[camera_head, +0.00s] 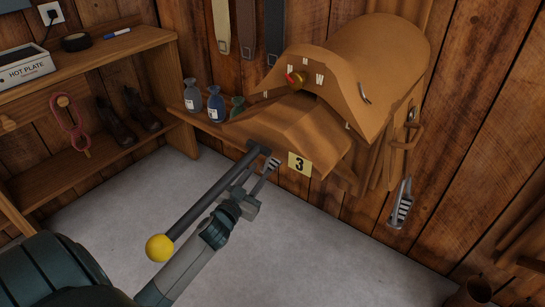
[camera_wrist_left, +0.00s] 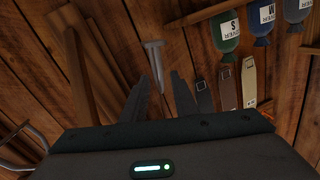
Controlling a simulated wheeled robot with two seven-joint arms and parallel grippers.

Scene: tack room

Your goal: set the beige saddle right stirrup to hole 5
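A tan-brown saddle (camera_head: 375,60) sits on a wooden rack with a yellow number 3 tag (camera_head: 299,164). One metal stirrup (camera_head: 401,206) with a ridged tread hangs from a strap at the saddle's right side. A second ridged tread (camera_head: 272,163) shows at the rack's front, close to my left gripper (camera_head: 262,180). The strap holes are too small to tell. In the left wrist view, my left gripper (camera_wrist_left: 159,80) has its two dark fingers apart with nothing held. A grey metal peg (camera_wrist_left: 155,62) shows beyond the fingers. My right gripper is not in view.
Several bottles (camera_head: 215,105) stand left of the saddle, and straps (camera_head: 246,28) hang on the wall. A wooden shelf (camera_head: 110,50) is at the left. Grey floor below is clear.

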